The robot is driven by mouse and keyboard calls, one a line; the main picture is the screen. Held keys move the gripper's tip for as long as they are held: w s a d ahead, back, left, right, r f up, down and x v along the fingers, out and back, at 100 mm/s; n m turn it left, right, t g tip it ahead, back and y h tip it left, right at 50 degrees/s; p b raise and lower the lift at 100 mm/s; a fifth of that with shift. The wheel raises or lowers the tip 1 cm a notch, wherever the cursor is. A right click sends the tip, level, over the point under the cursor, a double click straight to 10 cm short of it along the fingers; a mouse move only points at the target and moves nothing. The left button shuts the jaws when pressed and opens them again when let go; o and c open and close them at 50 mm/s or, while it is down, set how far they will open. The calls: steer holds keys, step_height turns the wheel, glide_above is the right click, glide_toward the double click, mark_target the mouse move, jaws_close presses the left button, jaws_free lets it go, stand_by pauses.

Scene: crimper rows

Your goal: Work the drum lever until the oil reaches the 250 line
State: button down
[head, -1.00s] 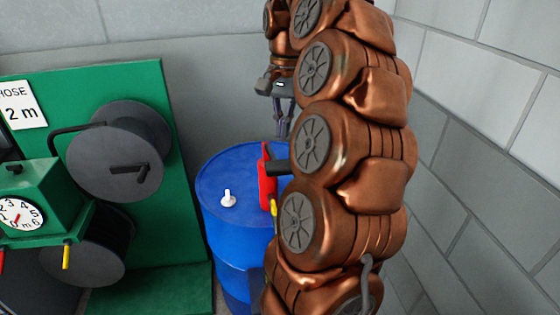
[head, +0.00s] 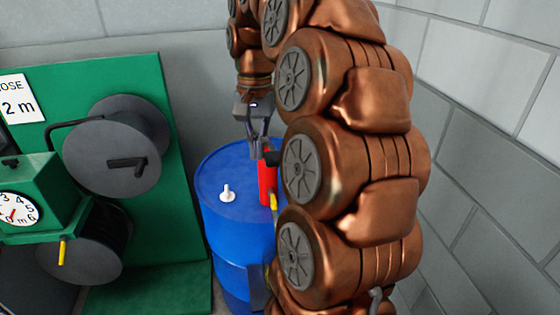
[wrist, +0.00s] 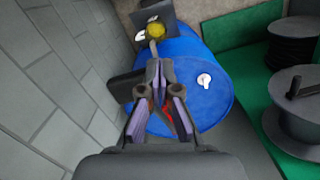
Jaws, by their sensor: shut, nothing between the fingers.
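The blue drum (head: 220,225) stands between the green panel and my arm. A red pump body (head: 267,180) rises from its top, with a small yellow part (head: 274,202) beside it. A dark bar (head: 272,158), perhaps the lever's grip, sticks out near the pump's top, partly behind my arm. My gripper (head: 258,150) is shut and empty, pointing down at the pump's top; contact cannot be told. In the wrist view, the closed gripper (wrist: 160,75) is over the drum (wrist: 215,105), with a dark block (wrist: 125,86) left of it. No 250 line is readable.
A white cap (head: 227,194) stands on the drum top. A green panel (head: 130,80) with hose reels (head: 118,150) and a dial (head: 18,210) is at left. Grey block walls (head: 480,130) close in behind and at right. A yellow round thing (wrist: 156,30) shows in the wrist view.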

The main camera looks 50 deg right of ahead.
steer(key=s+a+f+n+b, duration=0.3)
steer(key=s+a+f+b, duration=0.1)
steer(key=a+f, duration=0.4)
steer(key=s+a+f+n+b, duration=0.4)
steer(key=a+f, duration=0.4)
steer(key=f, duration=0.3)
steer(key=shift+s+g+h+b, duration=0.2)
steer(key=shift+g+h+b, duration=0.15)
steer(key=shift+b, duration=0.3)
steer(key=shift+s+a+n, duration=0.1)
steer(key=shift+n, duration=0.2)
stand_by(0.5)
